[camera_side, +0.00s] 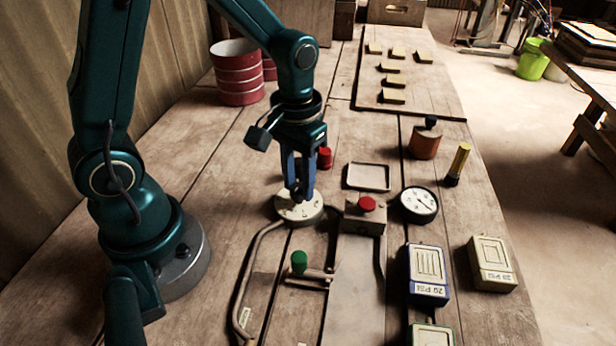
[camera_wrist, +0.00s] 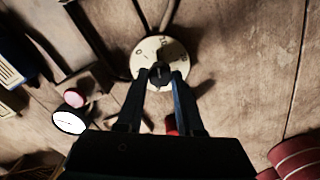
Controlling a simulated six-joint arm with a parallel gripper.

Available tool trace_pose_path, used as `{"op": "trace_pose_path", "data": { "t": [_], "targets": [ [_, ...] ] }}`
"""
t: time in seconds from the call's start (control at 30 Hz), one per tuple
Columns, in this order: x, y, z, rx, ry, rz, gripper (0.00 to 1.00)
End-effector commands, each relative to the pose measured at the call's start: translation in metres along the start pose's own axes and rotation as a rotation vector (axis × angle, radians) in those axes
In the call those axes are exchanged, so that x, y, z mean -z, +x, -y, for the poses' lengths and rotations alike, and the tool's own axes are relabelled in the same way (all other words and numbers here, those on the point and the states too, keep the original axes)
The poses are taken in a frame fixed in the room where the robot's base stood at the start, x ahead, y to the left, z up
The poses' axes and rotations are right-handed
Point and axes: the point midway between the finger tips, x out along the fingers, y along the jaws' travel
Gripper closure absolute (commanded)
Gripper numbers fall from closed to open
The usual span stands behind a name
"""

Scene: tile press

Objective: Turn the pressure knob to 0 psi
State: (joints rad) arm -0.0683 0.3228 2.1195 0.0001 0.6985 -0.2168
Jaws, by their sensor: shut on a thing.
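The pressure knob is a dark grip at the centre of a round cream dial (camera_side: 300,207) with dark markings, lying on the wooden table. In the wrist view the dial (camera_wrist: 174,48) shows at the top centre, with the dark knob (camera_wrist: 160,75) between my fingertips. My gripper (camera_side: 300,190) points straight down over the dial, its blue fingers shut on the knob; it also shows in the wrist view (camera_wrist: 161,82). The fingers hide part of the dial. A round white gauge (camera_side: 419,203) with a dark needle stands to the right; its numbers are too small to read.
A press block with a red button (camera_side: 367,204) stands right of the dial, and a green-knobbed lever (camera_side: 299,262) in front. Boxes labelled 20 PSI (camera_side: 428,276) and 30 PSI (camera_side: 492,264) lie at right. Red cans (camera_side: 239,75) and a board of tiles (camera_side: 377,98) are behind.

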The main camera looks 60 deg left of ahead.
Motion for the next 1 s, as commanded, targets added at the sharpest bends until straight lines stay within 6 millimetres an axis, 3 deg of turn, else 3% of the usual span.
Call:
{"op": "trace_pose_path", "data": {
  "t": [0.6, 1.0],
  "targets": [
    [-0.0015, -0.0004, 0.0013, 0.002, -0.553, 0.004, 1.0],
    [-0.0019, -0.0004, 0.0013, 0.002, -0.746, 0.005, 1.0]
  ]
}}
